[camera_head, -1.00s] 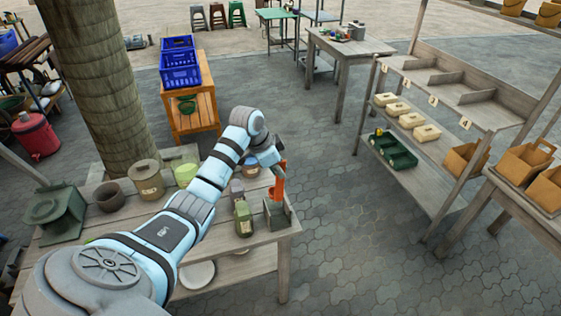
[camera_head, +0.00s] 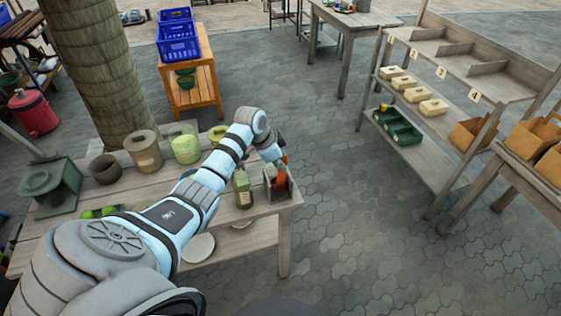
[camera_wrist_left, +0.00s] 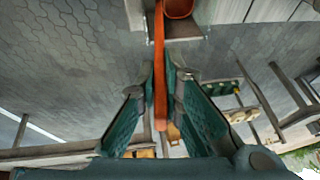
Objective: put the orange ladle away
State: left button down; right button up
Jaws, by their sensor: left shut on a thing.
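My left gripper (camera_head: 279,163) is shut on the handle of the orange ladle (camera_head: 282,178), at the right end of the near wooden table. In the left wrist view the ladle's handle (camera_wrist_left: 160,70) runs up from between the fingertips (camera_wrist_left: 163,90) to its bowl at the top edge. The ladle is at a small grey open box (camera_head: 270,198), its lower part partly hidden by the box. I cannot tell whether the bowl touches the box's bottom. My right gripper is not in view.
A green container (camera_head: 243,192) stands just left of the box. Pots and a green stove (camera_head: 48,188) fill the table's left side. A shelf rack with cream boxes (camera_head: 418,94) and green trays (camera_head: 398,127) stands right. Paved floor (camera_head: 340,190) between is clear.

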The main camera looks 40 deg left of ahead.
pick_arm(q)
jog(key=c, duration=1.7)
grip_release()
jog(key=shift+o, duration=0.2)
jog(key=shift+s+r, duration=0.1)
jog(key=shift+r, duration=0.2)
jog(key=s+a+r, duration=0.2)
jog(key=s+a, duration=0.1)
jog(key=s, duration=0.9)
jog(key=shift+s+a, duration=0.15)
jog(key=shift+s, duration=0.2)
jog(key=shift+r, duration=0.1)
